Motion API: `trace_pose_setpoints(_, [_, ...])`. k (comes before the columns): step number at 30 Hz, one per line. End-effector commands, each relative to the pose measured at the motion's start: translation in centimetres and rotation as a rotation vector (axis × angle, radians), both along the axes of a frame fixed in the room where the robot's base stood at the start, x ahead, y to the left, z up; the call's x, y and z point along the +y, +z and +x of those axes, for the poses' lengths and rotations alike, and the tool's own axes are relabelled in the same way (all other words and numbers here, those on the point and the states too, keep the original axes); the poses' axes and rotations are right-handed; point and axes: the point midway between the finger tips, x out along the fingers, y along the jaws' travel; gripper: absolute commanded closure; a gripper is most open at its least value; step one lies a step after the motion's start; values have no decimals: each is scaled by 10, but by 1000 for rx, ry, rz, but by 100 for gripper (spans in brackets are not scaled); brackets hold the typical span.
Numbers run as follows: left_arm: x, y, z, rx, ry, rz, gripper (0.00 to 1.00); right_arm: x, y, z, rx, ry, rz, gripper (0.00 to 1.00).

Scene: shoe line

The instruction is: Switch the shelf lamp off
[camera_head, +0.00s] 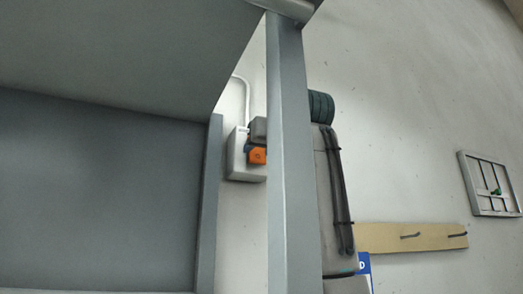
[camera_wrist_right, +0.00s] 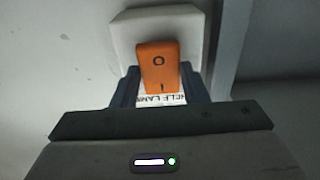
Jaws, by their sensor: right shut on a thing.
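The orange lamp switch (camera_wrist_right: 158,65) carries an O at its upper end and an I lower down in the right wrist view. It sits on a pale wall box (camera_wrist_right: 125,35). A label below it, partly hidden, reads part of "shelf lamp". My right gripper (camera_wrist_right: 160,88) is shut on the orange switch, one dark finger on each side. In the head view the switch (camera_head: 258,157) and wall box (camera_head: 238,165) show behind a grey post, which hides part of my right gripper (camera_head: 252,147). I cannot tell which way the switch is set. My left gripper is not in view.
A grey upright post (camera_head: 285,180) stands in front of my right arm (camera_head: 338,190). Large grey shelf panels (camera_head: 100,190) fill the left. A wooden hook rail (camera_head: 415,237) and a framed grid (camera_head: 490,185) hang on the wall. A cable (camera_head: 246,95) runs up from the box.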

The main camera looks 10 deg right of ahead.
Motion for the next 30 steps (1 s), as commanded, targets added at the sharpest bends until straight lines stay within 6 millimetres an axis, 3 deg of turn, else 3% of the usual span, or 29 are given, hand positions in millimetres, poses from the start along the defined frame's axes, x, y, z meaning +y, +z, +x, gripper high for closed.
trace_pose_setpoints(3, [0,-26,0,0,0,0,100,0,-12,0,-97,0,19,83])
trace_pose_setpoints(9, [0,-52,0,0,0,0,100,0,-16,1,-279,0,54,83])
trace_pose_setpoints(15, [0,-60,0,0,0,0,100,1,-15,2,-388,1,76,83])
trace_pose_setpoints(26, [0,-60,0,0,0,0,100,1,-13,2,-405,0,79,83])
trace_pose_setpoints(27, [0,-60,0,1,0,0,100,1,-13,2,-405,0,79,56])
trace_pose_setpoints(30, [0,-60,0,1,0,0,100,1,-13,2,-404,0,79,38])
